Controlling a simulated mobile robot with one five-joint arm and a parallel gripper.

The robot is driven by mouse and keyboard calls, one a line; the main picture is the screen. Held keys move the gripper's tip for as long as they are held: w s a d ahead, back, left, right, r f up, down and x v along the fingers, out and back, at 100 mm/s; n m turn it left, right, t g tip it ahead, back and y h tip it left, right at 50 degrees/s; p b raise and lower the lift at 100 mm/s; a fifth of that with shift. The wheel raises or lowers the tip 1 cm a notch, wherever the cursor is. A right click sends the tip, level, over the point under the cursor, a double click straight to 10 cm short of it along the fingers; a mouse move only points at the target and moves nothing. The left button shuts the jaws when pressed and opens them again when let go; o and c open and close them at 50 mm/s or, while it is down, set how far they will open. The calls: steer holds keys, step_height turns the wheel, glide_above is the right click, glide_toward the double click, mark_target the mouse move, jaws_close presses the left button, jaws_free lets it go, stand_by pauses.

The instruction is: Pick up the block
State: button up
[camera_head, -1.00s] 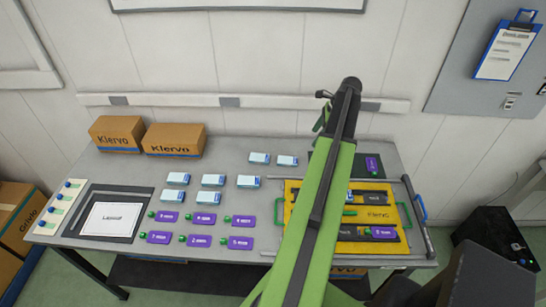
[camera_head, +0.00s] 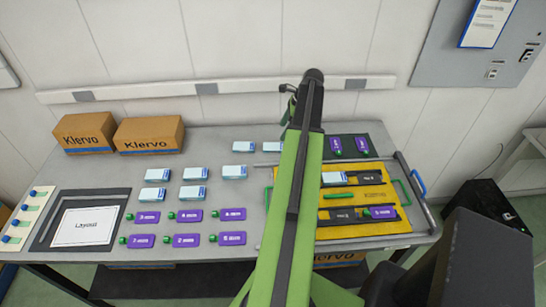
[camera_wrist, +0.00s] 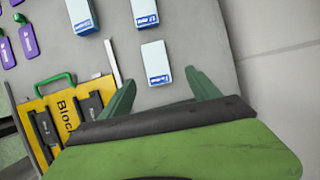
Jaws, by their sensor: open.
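Several white blocks with blue bands lie on the grey table; one block (camera_wrist: 156,60) is just ahead of my fingers in the wrist view. Two more blocks, (camera_wrist: 144,12) and (camera_wrist: 82,14), lie beyond it. My gripper (camera_wrist: 160,82) is open, with green fingers spread and nothing between them. I cannot tell its height above the table. One block (camera_head: 334,178) lies on the yellow tray (camera_head: 375,192).
Purple tags with green caps (camera_head: 185,216) lie in rows at the front. Two Klervo cartons (camera_head: 150,134) stand at the back left. A dark-framed layout sheet (camera_head: 86,227) lies at the left. A dark mat (camera_head: 348,147) holds two purple tags. A wall rail runs behind.

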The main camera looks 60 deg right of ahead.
mark_target(274, 146)
steer(key=b+x, duration=0.1)
steer(key=x, duration=0.2)
steer(key=shift+f+b, duration=0.2)
steer(key=shift+b, duration=0.15)
steer(key=shift+w+r, duration=0.1)
steer(key=b+x, duration=0.4)
steer(key=x, duration=0.1)
steer(key=shift+s+a+b, duration=0.25)
steer(key=shift+a+b, duration=0.1)
steer(key=shift+a, duration=0.05)
steer(key=c, duration=1.5)
